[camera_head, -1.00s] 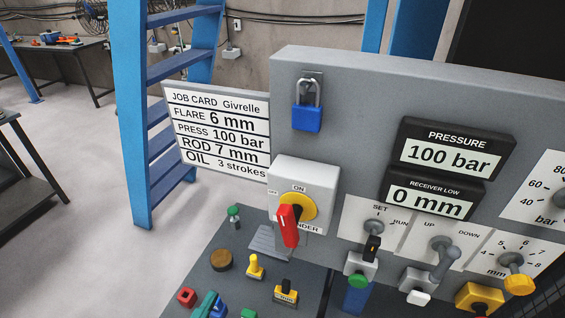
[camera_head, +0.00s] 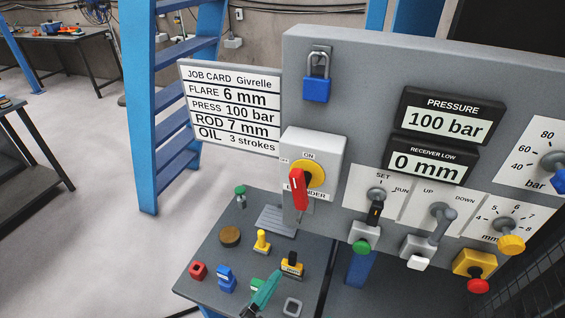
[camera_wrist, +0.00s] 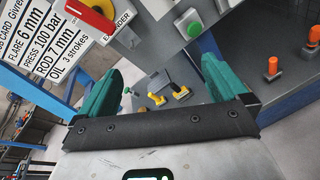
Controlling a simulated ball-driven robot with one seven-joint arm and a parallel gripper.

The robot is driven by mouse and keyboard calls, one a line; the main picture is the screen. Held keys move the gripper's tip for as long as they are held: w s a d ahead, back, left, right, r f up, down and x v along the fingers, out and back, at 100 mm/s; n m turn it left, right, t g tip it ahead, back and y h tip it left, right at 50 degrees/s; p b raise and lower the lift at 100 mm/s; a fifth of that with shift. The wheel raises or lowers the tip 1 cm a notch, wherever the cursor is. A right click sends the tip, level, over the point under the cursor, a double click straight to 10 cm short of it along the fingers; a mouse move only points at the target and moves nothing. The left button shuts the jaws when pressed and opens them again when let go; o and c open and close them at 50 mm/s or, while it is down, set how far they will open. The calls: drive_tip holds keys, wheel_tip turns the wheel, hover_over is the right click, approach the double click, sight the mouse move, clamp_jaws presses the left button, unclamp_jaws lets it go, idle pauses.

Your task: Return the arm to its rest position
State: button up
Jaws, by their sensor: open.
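My gripper (camera_wrist: 160,88) shows in the wrist view with its two teal fingers wide apart and nothing between them. Beyond the fingers, the small table with yellow and black parts shows in the gap. In the head view, a teal finger of my gripper (camera_head: 264,292) shows at the bottom, over the front of the small table; the rest of the gripper is out of that frame. The finger appears close to a green part and a grey square ring, but I cannot tell if it touches them.
A grey control panel (camera_head: 370,75) stands on the right, with a red-handled rotary switch (camera_head: 299,188), levers and knobs. The small table (camera_head: 215,258) holds several small parts. A job card (camera_head: 232,105) hangs at the panel's left. A blue ladder (camera_head: 140,120) stands behind; open floor lies left.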

drive_tip(key=s+d+f+m+g+y+b, duration=0.1)
drive_tip(key=d+f+m+g+b, duration=0.1)
drive_tip(key=d+f+m+g, duration=1.1)
drive_tip(key=s+d+f+m+y+b, duration=0.2)
drive_tip(key=s+d+f+m+y, duration=0.3)
drive_tip(key=s+d+f+m, duration=0.7)
wheel_tip(320, 180, down, 2)
drive_tip(key=shift+s+d+f+m+t+y, duration=0.1)
drive_tip(key=shift+s+d+m+t+y, duration=0.15)
drive_tip(key=shift+s+m, duration=0.3)
drive_tip(key=shift+c, duration=0.3)
